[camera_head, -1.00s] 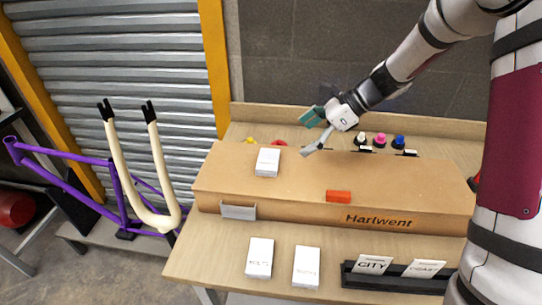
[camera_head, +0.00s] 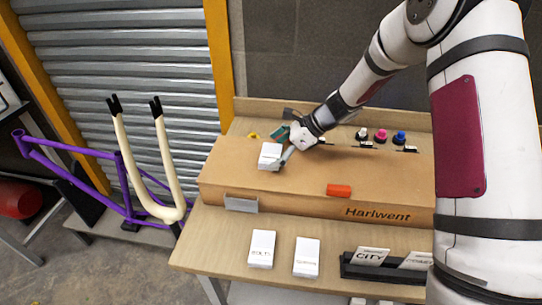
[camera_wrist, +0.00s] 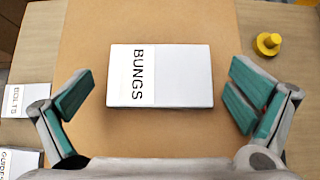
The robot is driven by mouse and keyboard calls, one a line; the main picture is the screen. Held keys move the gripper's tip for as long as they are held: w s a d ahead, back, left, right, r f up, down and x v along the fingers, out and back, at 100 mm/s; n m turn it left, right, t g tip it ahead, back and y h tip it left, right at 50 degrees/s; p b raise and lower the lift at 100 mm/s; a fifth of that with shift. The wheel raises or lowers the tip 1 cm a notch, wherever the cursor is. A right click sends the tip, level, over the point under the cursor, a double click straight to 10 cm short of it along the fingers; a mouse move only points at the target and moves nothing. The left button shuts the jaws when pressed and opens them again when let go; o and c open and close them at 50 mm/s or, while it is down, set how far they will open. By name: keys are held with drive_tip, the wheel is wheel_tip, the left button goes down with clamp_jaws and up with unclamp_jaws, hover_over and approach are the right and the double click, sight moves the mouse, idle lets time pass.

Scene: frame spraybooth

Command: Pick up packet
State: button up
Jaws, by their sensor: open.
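A white packet (camera_wrist: 180,76) labelled BUNGS lies flat on the brown cardboard box. In the head view this packet (camera_head: 270,153) is on the box's left part, partly behind my gripper. My gripper (camera_wrist: 160,95) is open, its teal-padded fingers spread to the left and right of the packet with gaps on both sides. In the head view my gripper (camera_head: 281,148) is just over the packet. Two more white packets lie on the table in front: one labelled BOLTS (camera_head: 262,249), and one beside it (camera_head: 307,257) whose label is hard to read.
The long Harlwent cardboard box (camera_head: 300,195) lies on the wooden table (camera_head: 215,250). A red-orange block (camera_head: 339,190) is on the box. A black rack (camera_head: 385,270) with cards is at the front right. A yellow knob (camera_wrist: 267,43) is right of the packet.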

drive_tip(key=c, duration=1.2)
